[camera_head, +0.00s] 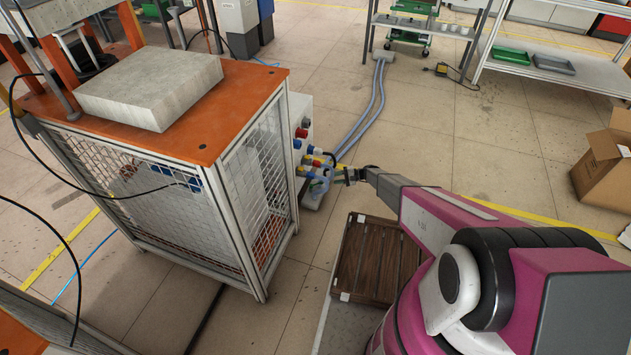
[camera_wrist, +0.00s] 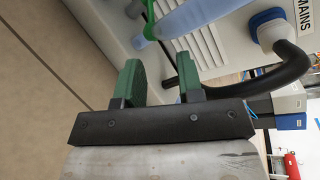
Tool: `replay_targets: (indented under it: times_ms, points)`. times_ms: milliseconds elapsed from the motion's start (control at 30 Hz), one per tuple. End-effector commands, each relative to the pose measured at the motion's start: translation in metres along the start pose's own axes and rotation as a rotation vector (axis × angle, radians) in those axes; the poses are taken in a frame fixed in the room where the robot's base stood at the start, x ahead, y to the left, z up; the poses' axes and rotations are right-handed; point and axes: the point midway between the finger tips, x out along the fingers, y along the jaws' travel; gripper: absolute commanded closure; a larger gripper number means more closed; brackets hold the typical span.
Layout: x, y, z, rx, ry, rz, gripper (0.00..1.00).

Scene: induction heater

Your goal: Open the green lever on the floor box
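The floor box (camera_head: 313,193) is a small pale box on the floor beside the orange-topped cage, with hoses entering it. In the wrist view, a pale panel (camera_wrist: 112,16) fills the top, with slatted vents. The green lever (camera_wrist: 150,22) is a thin bright green strip at the top of that view, beside a blue-grey hose. My gripper (camera_head: 345,175) is just right of the floor box. Its two dark green finger pads (camera_wrist: 158,72) are apart, with nothing visible between them. The lever shows beyond the fingertips, apparently not between them.
The orange-topped cage (camera_head: 240,105) with a grey block stands left of my arm. A black cable (camera_wrist: 275,75) and a blue plug run close to my right finger. A brown slatted pallet (camera_head: 372,262) lies below my arm. Grey hoses (camera_head: 375,110) cross the floor behind; tiles there are mostly clear.

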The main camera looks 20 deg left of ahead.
Motion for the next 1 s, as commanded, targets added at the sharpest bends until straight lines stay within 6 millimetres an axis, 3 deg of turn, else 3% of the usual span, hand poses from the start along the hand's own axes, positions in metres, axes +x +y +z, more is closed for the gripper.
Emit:
replay_targets:
  times_ms: [100,233,700,1000]
  points:
    - [-0.01,0.009,0.002,0.032,-0.051,0.03,0.66]
    - [-0.003,0.01,0.004,0.039,-0.064,0.038,0.66]
    - [0.073,0.012,0.008,0.036,-0.061,0.036,0.66]
    - [0.095,0.013,0.01,0.036,-0.06,0.034,0.66]
